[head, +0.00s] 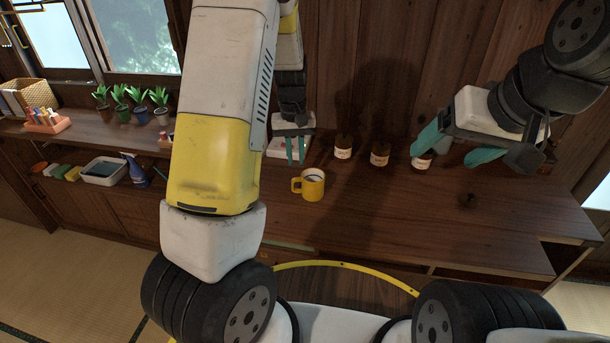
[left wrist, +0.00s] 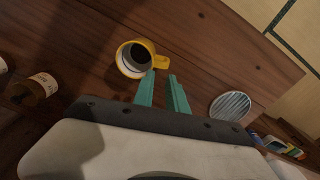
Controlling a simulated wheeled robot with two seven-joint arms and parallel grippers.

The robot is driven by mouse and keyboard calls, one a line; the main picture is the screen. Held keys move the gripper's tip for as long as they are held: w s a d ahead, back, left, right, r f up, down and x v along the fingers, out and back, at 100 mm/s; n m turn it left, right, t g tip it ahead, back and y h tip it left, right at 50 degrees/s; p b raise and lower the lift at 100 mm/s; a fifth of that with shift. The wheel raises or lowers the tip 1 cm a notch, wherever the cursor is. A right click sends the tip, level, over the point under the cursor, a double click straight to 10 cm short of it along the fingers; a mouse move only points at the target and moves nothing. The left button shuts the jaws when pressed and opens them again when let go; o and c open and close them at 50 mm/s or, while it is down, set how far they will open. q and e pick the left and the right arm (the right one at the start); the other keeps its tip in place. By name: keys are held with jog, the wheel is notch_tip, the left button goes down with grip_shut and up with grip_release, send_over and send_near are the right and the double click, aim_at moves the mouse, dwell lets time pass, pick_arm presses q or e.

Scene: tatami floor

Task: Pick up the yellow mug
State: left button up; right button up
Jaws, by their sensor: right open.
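The yellow mug (head: 314,187) stands upright on the wooden counter in the head view, its handle at the left. In the left wrist view the mug (left wrist: 132,69) shows its dark inside, with the handle near my fingertips. My left gripper (head: 296,163) is open and empty, its two teal fingers apart, just behind and left of the mug. In the left wrist view the fingertips (left wrist: 162,74) are beside the handle; I cannot tell whether they touch it. My right gripper (head: 456,148) is open and empty above the counter at the right, away from the mug.
Brown labelled jars (head: 379,157) stand right of and behind the mug; one is partly hidden by my right gripper. Potted plants (head: 140,114) and a blue spray bottle (head: 137,173) are left.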

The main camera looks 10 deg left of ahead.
aim_at(292, 180)
pick_arm(q)
jog(key=shift+a+f, duration=0.25)
jog(key=shift+f, duration=0.25)
jog(key=shift+a+f, duration=0.2)
jog(key=shift+f, duration=0.3)
jog(key=f, duration=0.7)
jog(key=shift+s+a+f, duration=0.1)
jog(key=shift+s+f, duration=0.1)
jog(key=shift+s, duration=0.1)
grip_shut()
